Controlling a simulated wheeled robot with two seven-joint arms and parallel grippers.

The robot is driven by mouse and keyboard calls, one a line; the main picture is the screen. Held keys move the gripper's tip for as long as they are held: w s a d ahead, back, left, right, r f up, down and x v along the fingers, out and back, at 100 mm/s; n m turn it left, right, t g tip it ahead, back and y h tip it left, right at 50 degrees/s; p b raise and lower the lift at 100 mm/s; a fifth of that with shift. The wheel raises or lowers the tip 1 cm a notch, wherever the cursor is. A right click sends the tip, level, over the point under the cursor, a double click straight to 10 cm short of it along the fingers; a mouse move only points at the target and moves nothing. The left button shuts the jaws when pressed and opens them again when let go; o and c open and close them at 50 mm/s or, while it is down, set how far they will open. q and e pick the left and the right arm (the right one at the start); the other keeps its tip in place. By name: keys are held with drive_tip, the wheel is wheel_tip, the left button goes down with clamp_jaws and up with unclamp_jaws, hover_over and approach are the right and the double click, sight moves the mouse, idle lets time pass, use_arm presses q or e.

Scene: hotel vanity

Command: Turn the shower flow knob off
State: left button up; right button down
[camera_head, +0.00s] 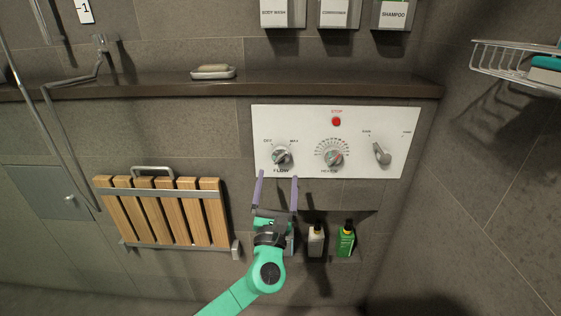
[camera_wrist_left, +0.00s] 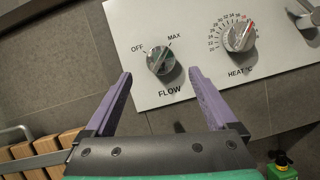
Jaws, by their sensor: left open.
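The flow knob (camera_head: 282,156) is a round silver knob at the left of a white control panel (camera_head: 300,122), with OFF and MAX marks above it. It also shows in the left wrist view (camera_wrist_left: 160,61), with its grip ridge tilted up to the right, between OFF and MAX. My left gripper (camera_head: 277,177) is open, with its purple fingers just below the knob. In the left wrist view the gripper's fingers (camera_wrist_left: 160,75) are spread to either side of the knob, and nothing is between them. I cannot see that they touch it. My right gripper is not in view.
A heat knob (camera_head: 333,158), red stop button (camera_head: 336,121) and lever (camera_head: 381,153) share the panel. A wooden folding seat (camera_head: 165,213) is left of my arm. Two bottles, white (camera_head: 315,241) and green (camera_head: 346,241), stand below the panel. A ledge (camera_head: 150,85) runs above.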

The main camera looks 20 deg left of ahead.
sight(281, 159)
use_arm(q)
drive_tip(key=x, duration=0.6)
drive_tip(key=shift+a+f, duration=0.2)
drive_tip(key=shift+a, duration=0.2)
drive_tip(key=shift+w+d, duration=0.1)
drive_tip(key=shift+w, duration=0.05)
drive_tip(key=shift+w+d+r, duration=0.15)
drive_tip(key=shift+d, duration=0.15)
drive_tip(key=shift+c, duration=0.3)
drive_tip(key=shift+w+d, duration=0.1)
drive_tip(key=shift+w, duration=0.05)
drive_tip(key=c, duration=1.3)
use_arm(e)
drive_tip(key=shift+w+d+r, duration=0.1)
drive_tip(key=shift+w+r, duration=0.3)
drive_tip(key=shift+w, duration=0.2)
